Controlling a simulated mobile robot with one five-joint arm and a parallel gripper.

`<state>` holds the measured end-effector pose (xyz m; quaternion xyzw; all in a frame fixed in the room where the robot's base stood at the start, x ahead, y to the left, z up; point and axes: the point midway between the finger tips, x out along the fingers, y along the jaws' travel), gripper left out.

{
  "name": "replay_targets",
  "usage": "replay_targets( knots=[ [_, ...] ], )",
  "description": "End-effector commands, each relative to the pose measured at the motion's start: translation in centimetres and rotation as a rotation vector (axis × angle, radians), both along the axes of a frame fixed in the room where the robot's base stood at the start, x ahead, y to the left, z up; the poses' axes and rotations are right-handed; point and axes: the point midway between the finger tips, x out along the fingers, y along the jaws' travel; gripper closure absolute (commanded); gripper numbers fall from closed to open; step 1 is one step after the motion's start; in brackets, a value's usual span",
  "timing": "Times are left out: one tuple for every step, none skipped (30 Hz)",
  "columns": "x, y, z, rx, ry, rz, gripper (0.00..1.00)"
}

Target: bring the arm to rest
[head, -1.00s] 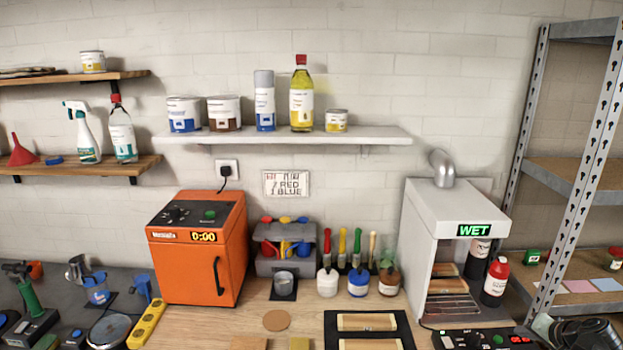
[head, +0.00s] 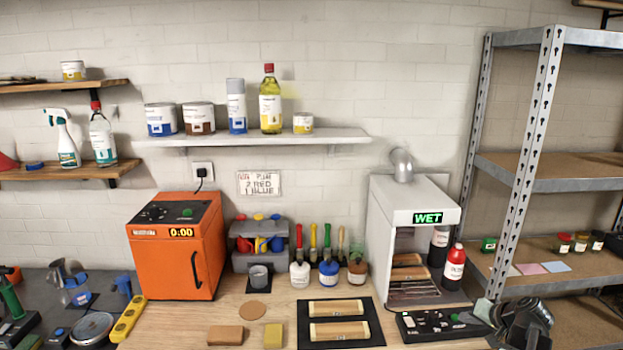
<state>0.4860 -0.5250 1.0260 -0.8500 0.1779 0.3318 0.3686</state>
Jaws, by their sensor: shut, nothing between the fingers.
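My gripper (head: 484,312) is at the lower right of the head view, dark and partly blurred. It is shut and empty, with its tip beside the black control panel (head: 442,323) at the front of the white drying cabinet (head: 418,195). I cannot tell whether it touches the panel. My arm behind it is cut off by the picture's lower right edge.
The cabinet's sign reads WET. A black mat (head: 368,341) with two wooden pieces, a tan block (head: 225,335) and a yellow block (head: 273,335) lie on the bench. An orange oven (head: 175,262) stands left. A metal rack (head: 527,150) stands behind my arm.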

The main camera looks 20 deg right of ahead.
Motion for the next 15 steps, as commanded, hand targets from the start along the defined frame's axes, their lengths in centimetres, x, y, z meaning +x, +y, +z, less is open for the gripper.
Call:
replay_targets(
  knots=[
    [1.5, 1.3, 0.0, 0.000, 0.000, 0.030, 1.00],
    [2.4, 2.1, 0.0, 0.000, 0.000, 0.047, 1.00],
    [3.5, 3.3, 0.0, 0.000, 0.000, 0.071, 1.00],
    [4.4, 4.2, 0.0, 0.000, -0.001, 0.089, 1.00],
    [5.4, 5.2, 0.0, -0.001, 0.001, 0.110, 1.00],
    [6.7, 6.7, 0.0, -0.002, 0.002, 0.139, 1.00],
    [7.7, 8.0, -0.1, -0.003, 0.004, 0.163, 1.00],
    [8.8, 9.4, -0.1, -0.005, 0.007, 0.191, 1.00],
    [10.3, 11.6, -0.2, -0.009, 0.013, 0.232, 1.00],
    [11.5, 13.4, -0.3, -0.013, 0.021, 0.266, 1.00],
    [12.7, 15.5, -0.5, -0.018, 0.029, 0.306, 1.00],
    [14.2, 18.7, -0.7, -0.025, 0.043, 0.362, 1.00],
    [15.2, 21.1, -1.0, -0.031, 0.057, 0.407, 1.00],
    [16.2, 23.7, -1.2, -0.036, 0.071, 0.451, 1.00],
    [17.1, 27.1, -1.6, -0.045, 0.094, 0.509, 1.00]
  ],
)
